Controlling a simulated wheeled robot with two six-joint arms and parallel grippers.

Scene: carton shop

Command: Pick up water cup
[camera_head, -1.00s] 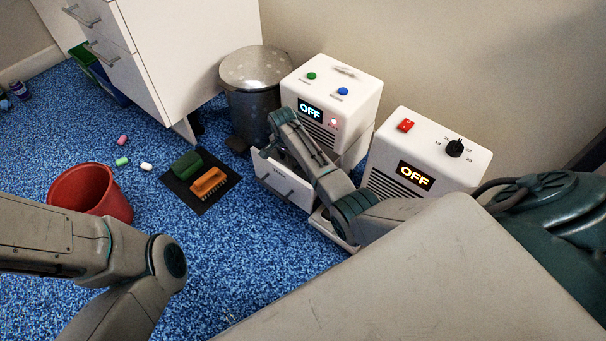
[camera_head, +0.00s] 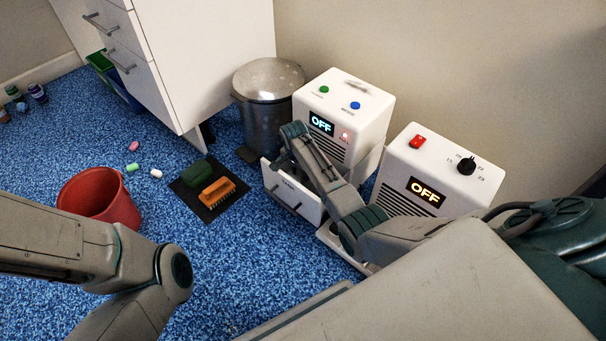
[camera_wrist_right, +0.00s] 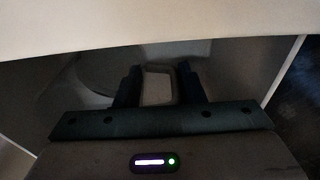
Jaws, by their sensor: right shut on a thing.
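A second white machine (camera_head: 402,153) stands close on the right. A metal bin (camera_head: 266,120) stands behind the cup. A black mat (camera_head: 182,192) with an orange brush (camera_head: 216,191) and a red bucket (camera_head: 118,205) lie left.

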